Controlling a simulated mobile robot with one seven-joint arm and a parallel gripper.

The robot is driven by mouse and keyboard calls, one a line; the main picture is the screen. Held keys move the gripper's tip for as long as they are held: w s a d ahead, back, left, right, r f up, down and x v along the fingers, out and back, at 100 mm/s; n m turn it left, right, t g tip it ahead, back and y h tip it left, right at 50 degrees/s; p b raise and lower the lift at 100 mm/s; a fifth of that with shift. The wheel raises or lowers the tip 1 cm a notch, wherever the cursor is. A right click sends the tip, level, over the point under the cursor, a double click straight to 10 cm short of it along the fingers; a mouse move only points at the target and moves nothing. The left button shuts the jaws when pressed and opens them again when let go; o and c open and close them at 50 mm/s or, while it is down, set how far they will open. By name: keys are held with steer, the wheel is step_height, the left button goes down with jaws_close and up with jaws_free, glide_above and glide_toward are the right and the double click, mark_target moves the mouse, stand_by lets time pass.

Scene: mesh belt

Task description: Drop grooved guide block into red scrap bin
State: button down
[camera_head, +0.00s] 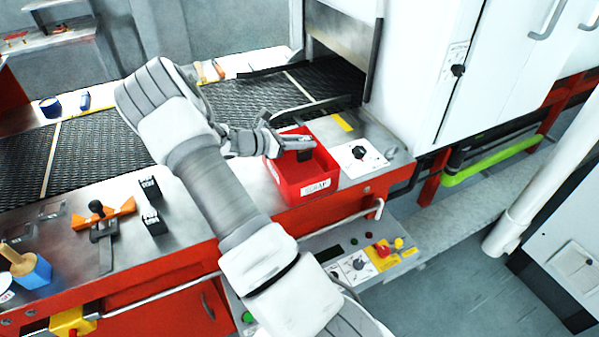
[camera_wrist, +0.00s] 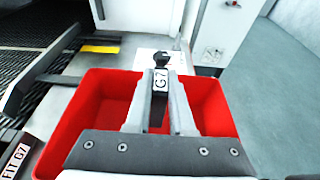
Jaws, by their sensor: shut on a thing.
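The grooved guide block, a small dark piece with a white G7 label, shows between the fingers in the wrist view (camera_wrist: 158,97). In the head view it is a small dark shape (camera_head: 305,155) at the fingertips. My gripper (camera_head: 300,144) is shut on it, over the open red scrap bin (camera_head: 312,189). The bin's red walls also show on both sides of the fingers in the wrist view (camera_wrist: 78,112). The fingers cover much of the bin's inside.
A black knob on a white panel (camera_head: 359,154) is right of the bin. The dark mesh belt (camera_head: 235,105) runs behind. Black blocks (camera_head: 151,187), an orange-handled tool (camera_head: 98,214) and a blue block with a brush (camera_head: 30,272) lie on the left front ledge.

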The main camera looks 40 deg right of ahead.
steer(key=c, duration=0.7)
jaws_free()
steer(key=b+v, duration=0.1)
steer(key=v, duration=1.6)
steer(key=shift+a+b, duration=0.25)
steer(key=shift+b, duration=0.15)
steer(key=shift+r, duration=0.15)
